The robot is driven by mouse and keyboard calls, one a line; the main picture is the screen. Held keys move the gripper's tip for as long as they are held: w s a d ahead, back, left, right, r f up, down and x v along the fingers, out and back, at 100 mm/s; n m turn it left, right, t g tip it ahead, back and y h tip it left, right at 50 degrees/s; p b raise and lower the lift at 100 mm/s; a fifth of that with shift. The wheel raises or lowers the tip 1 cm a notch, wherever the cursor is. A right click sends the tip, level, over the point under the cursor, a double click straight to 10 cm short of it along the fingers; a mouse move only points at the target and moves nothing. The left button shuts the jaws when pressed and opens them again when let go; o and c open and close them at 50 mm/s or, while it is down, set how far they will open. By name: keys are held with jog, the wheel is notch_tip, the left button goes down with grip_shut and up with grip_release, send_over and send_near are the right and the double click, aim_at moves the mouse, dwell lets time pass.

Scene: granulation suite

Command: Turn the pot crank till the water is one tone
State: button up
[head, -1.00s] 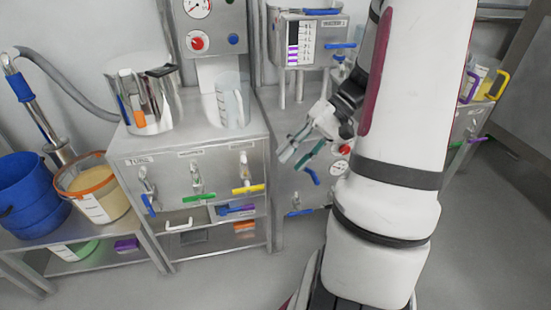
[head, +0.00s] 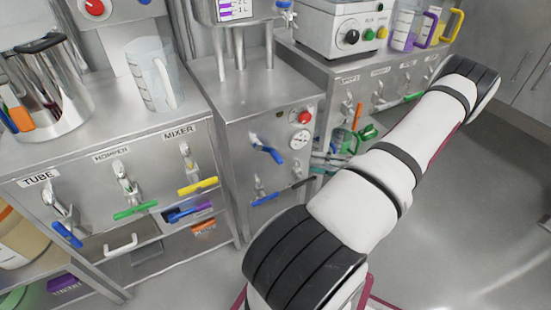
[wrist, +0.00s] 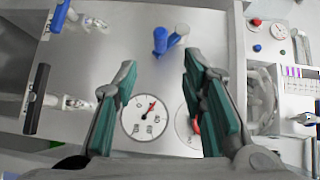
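A steel pot (head: 50,92) with a dark handle stands on the left cabinet in the head view. I cannot make out its crank or any water in it. My gripper (head: 325,163) is in front of the middle cabinet, partly hidden behind my arm. In the wrist view my gripper (wrist: 160,75) has its two teal fingers wide apart with nothing between them.
The left cabinet has blue, green (head: 135,211) and yellow (head: 197,186) valve levers under labels TUBE, HOPPER and MIXER. A clear jug (head: 155,75) stands beside the pot. The middle cabinet carries a blue lever (head: 266,148) and a red button (head: 305,116). Open floor lies at the right.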

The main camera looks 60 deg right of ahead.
aim_at(277, 158)
jog(key=b+x, duration=0.2)
jog(key=x, duration=1.1)
jog(key=shift+a, duration=0.1)
grip_shut()
